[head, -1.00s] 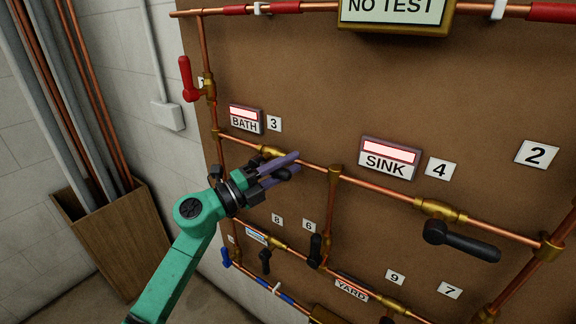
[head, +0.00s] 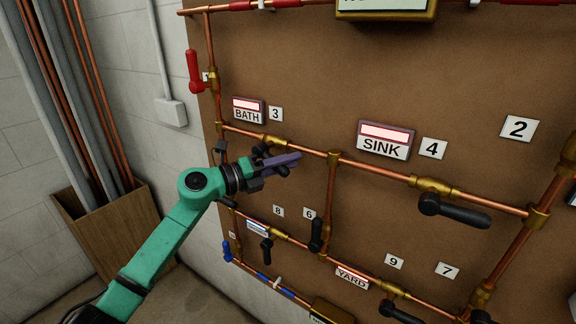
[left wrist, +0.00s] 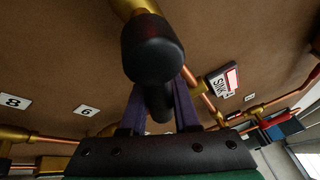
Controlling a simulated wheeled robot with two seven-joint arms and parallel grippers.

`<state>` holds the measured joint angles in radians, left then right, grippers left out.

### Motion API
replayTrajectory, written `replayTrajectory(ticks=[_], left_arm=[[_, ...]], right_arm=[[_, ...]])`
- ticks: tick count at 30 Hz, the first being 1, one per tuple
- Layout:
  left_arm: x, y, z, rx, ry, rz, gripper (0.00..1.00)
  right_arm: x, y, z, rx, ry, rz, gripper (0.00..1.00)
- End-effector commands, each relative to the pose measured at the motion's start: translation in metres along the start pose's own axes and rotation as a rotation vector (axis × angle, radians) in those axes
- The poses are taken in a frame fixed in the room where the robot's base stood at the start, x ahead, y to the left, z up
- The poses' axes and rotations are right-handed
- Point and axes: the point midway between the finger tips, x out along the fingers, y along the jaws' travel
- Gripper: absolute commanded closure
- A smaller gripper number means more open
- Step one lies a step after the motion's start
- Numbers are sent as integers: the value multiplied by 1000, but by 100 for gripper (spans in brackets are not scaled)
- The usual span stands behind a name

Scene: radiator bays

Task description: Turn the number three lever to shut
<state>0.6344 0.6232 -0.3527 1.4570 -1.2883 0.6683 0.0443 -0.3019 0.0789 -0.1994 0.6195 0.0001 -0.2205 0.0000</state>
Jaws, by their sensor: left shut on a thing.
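The number 3 plate (head: 275,114) is beside the BATH sign (head: 248,111). Below them, a brass valve (head: 274,141) sits on the copper pipe. My left gripper (head: 288,161), with purple fingers, is just below this valve and shut on its black lever. The gripper and arm hide most of the lever in the head view. In the left wrist view the lever's black hub (left wrist: 152,48) is close in front, with the brass body above it, and its handle runs down between the two fingers (left wrist: 158,105). The lever's exact angle to the pipe is hard to tell. My right gripper is not in view.
The number 4 lever (head: 455,211) lies nearly along its pipe at right, under the SINK sign (head: 385,140). The number 6 lever (head: 316,236) hangs below my gripper. A red lever (head: 194,72) is at upper left. A wooden bin (head: 115,235) of pipes stands left.

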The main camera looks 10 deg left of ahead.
Motion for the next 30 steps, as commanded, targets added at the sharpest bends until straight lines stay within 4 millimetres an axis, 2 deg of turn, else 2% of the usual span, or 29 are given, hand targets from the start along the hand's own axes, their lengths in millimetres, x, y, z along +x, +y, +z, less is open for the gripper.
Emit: replayTrajectory(ticks=[14,30], left_arm=[[-7,30,1,410,93,171,100],[-18,54,15,839,184,347,100]], right_arm=[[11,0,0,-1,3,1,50],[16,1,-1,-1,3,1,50]])
